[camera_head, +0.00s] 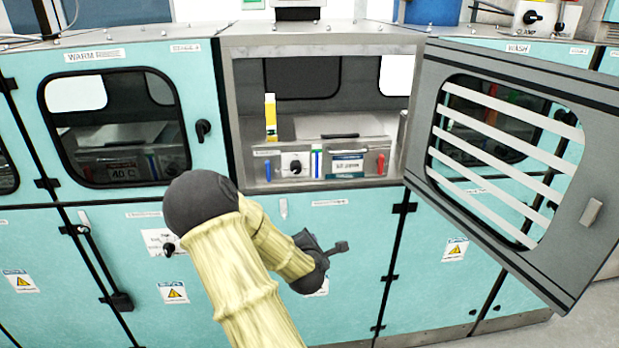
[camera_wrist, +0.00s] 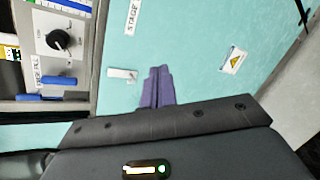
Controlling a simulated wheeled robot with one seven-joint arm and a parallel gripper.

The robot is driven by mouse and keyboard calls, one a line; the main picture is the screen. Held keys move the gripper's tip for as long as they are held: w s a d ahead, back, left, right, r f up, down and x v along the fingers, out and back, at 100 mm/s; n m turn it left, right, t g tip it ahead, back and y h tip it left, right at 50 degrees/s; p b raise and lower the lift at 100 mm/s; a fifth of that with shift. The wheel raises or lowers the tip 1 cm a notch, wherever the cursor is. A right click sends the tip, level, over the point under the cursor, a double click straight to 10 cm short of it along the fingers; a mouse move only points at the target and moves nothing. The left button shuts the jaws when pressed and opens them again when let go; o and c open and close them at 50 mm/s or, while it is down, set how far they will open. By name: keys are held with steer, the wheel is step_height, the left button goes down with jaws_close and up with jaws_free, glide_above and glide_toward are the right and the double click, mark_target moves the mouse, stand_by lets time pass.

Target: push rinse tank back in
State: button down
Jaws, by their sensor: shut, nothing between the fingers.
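The grey metal tank (camera_head: 264,166) sits in the open middle compartment, with a lid, a black knob, and blue and red handles on its front. Its small label is too blurred to read surely, and how far it stands forward is hard to tell. Its knobbed front (camera_wrist: 88,40) also shows at the left of the wrist view. My gripper (camera_head: 341,247) is below the compartment, in front of the lower teal panel and apart from the tank. Its purple fingers (camera_wrist: 159,72) are together and empty in the wrist view.
The compartment's windowed door (camera_head: 590,160) stands open to the right. A yellow-and-white upright item (camera_head: 270,118) is at the tank's left. A closed warm compartment (camera_head: 120,128) is on the left. The compartment's metal frame (camera_head: 226,110) borders the opening.

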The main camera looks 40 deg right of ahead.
steer(key=w+d+r+n+t+p, duration=0.1)
steer(key=r+n+t, duration=0.4)
steer(key=n, duration=0.8)
step_height(320, 180, up, 3)
steer(key=shift+w+d, duration=0.7)
steer(key=shift+d, duration=0.3)
steer(key=p, duration=0.5)
glide_toward(308, 177)
steer(key=x, duration=0.5)
steer(key=shift+w+r, duration=0.15)
steer(key=shift+p+x, duration=0.3)
steer(key=shift+x, duration=0.5)
